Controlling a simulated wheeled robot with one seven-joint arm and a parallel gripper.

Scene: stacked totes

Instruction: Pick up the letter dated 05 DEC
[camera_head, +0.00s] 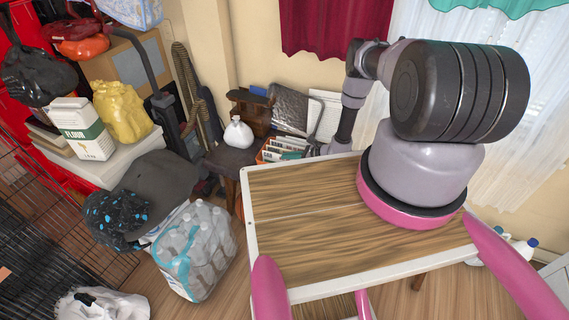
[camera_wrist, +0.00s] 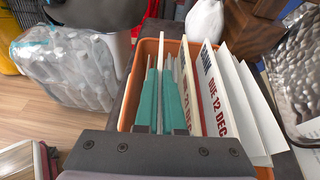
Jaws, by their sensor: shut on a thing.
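My gripper (camera_wrist: 162,78) reaches down into an orange tote (camera_wrist: 142,48) of upright letters. Its two teal-padded fingers are closed on a thin letter (camera_wrist: 161,50), seen nearly edge-on. The date on this letter cannot be read. No 05 DEC date is legible. In the head view the tote (camera_head: 263,152) sits past the table's far left corner, and my gripper is mostly hidden there.
A white bag (camera_head: 238,134) stands on the dark stool beside the tote. A pack of water bottles (camera_head: 205,255) is on the floor to the left. A quilted silver item (camera_wrist: 300,80) is close on the right. The wooden table top (camera_head: 300,225) is bare.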

